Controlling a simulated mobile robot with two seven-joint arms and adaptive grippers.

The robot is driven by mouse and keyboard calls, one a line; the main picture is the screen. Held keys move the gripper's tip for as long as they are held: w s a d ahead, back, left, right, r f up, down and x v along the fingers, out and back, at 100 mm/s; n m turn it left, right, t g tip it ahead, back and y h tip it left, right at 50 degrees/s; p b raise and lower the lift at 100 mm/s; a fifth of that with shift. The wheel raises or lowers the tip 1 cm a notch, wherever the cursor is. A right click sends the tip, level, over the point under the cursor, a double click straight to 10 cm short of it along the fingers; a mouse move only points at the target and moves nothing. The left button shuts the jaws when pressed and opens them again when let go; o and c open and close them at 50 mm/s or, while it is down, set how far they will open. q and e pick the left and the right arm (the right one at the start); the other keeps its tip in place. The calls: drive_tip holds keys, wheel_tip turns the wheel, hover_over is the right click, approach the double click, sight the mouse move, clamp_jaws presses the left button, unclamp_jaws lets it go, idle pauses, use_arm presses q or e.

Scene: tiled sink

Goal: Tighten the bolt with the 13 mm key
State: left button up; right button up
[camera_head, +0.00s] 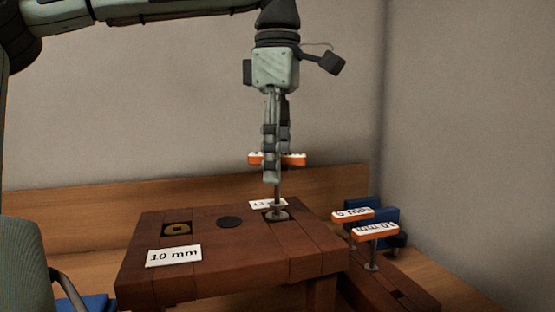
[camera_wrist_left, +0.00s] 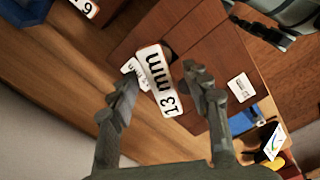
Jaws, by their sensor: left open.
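The 13 mm key has an orange handle (camera_head: 296,160) with a white label, which reads 13 mm in the left wrist view (camera_wrist_left: 160,82). Its shaft stands upright on the bolt (camera_head: 278,215) in the dark red wooden block (camera_head: 225,272). My left gripper (camera_head: 271,168) points down from above with its fingers on either side of the handle. In the left wrist view, the open fingers (camera_wrist_left: 162,84) flank the handle with visible gaps. The fingers hide part of the handle in the head view.
Two more orange keys, one marked 10 mm (camera_head: 376,231) and one behind it (camera_head: 352,214), stand at the right by a blue object (camera_head: 386,214). A 10 mm card (camera_head: 173,256) lies by a brass ring (camera_head: 177,230). A dark disc (camera_head: 229,222) sits mid-block. A wall stands behind.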

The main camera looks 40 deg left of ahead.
use_arm(q)
drive_tip(key=shift+r, duration=3.4)
